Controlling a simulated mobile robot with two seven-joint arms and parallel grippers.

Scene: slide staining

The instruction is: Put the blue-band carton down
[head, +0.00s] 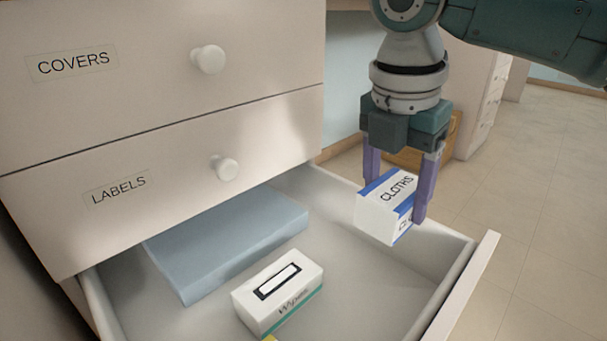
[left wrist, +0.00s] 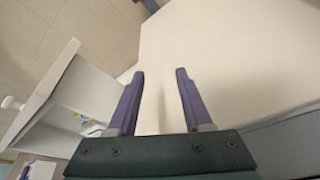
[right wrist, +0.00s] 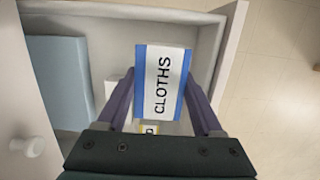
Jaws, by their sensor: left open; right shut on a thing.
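The blue-band carton (head: 384,208) is a white box with blue edges and the word CLOTHS. It is between the fingers of my right gripper (head: 396,198), which is shut on it. They hold it tilted in the head view, over the right part of the open drawer (head: 345,184), apparently above its floor. In the right wrist view the carton (right wrist: 160,84) shows its labelled face between the fingers. My left gripper (left wrist: 160,76) is open and empty in the left wrist view, in front of a plain beige surface. It is not in the head view.
In the drawer lie a white Wipes box (head: 280,292) and a flat blue block (head: 225,243). A bit of something yellow (head: 270,338) shows at the lower picture edge. Bare drawer floor shows right of the Wipes box. Closed drawers marked COVERS (head: 150,90) and LABELS (head: 165,165) stand above.

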